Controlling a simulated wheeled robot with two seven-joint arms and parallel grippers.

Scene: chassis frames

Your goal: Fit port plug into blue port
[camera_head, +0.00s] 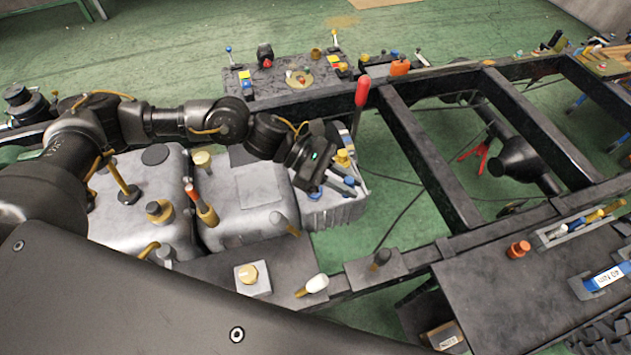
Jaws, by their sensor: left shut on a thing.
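My left gripper (312,168) reaches in from the left over the right end of the grey tanks, pointing down and to the right. It is shut on a small piece at its fingertips, which I take for the port plug; the fingers and wrist mostly hide it. Small blue parts (338,187) show right beside the fingertips, above the ribbed grey box (335,212). I cannot tell for sure which of them is the blue port. A yellow knob (345,157) stands just behind the fingertips. My right gripper is not in view.
A red-handled tool (361,97) stands upright behind the gripper. The black chassis frame (430,165) runs to the right, with open gaps over green floor. Several caps and posts stand on the grey tanks (225,215). A panel of fittings (285,78) lies at the back.

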